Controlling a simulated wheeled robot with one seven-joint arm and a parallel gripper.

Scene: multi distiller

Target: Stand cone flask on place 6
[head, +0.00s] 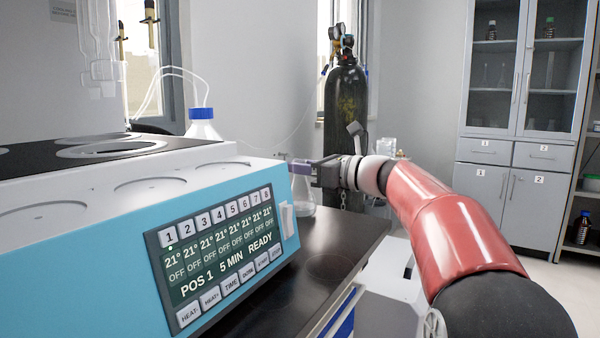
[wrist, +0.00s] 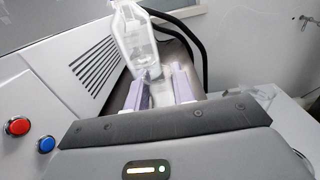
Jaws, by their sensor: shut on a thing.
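The cone flask (head: 304,195) is clear glass and shows in the head view just right of the blue multi distiller, below the fingers of my gripper (head: 300,167). My gripper is shut on the flask near its neck. I cannot tell which plate is place 6.
A blue-capped bottle (head: 202,124) with tubes stands behind the distiller. A dark gas cylinder (head: 345,110) stands behind my gripper. The dark bench top (head: 345,240) is clear to the right of the distiller. Red and blue buttons (wrist: 18,126) show on a grey housing.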

